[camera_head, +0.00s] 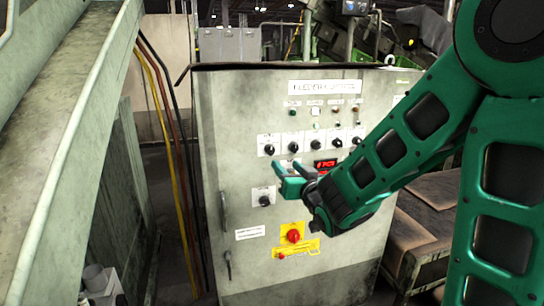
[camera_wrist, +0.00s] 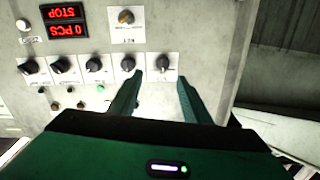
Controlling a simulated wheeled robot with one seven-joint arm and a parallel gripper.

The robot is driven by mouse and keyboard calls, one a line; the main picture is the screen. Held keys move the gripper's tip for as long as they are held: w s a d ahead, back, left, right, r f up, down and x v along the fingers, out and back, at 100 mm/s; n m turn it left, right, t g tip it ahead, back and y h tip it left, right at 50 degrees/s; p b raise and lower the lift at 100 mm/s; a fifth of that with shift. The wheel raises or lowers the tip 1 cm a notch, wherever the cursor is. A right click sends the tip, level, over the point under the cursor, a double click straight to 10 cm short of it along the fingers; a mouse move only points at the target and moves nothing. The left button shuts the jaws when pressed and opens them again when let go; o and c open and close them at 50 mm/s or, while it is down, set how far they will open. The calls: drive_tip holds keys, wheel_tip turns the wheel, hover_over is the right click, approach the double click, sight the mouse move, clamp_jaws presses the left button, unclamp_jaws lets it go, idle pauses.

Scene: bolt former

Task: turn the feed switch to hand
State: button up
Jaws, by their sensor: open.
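The grey control cabinet (camera_head: 225,120) carries a row of black rotary switches, the leftmost (camera_head: 269,149) and rightmost (camera_head: 357,140) both in clear sight. The labels are too small to read, so I cannot tell which is the feed switch. My gripper (camera_head: 280,170) is open and empty in front of the panel, just below the row's left part. In the wrist view, which shows the panel upside down, the gripper's fingertips (camera_wrist: 160,77) point at the row's end switch (camera_wrist: 163,61), which shows between and just beyond them. Contact is not visible.
A separate switch (camera_wrist: 126,16) and red displays (camera_wrist: 64,21) lie beyond the row in the wrist view. A lone black switch (camera_head: 264,200) and a red knob on yellow (camera_head: 293,236) sit lower. A green-grey beam (camera_head: 75,150) stands left.

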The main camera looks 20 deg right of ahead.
sight(272, 151)
drive_tip(key=w, duration=0.7)
drive_tip(key=w+a, duration=0.1)
drive_tip(key=w, duration=0.2)
drive_tip(key=shift+w+a+r, duration=0.1)
drive_tip(key=shift+w+r, duration=0.05)
drive_tip(key=shift+w, duration=0.25)
drive_tip(key=c, duration=1)
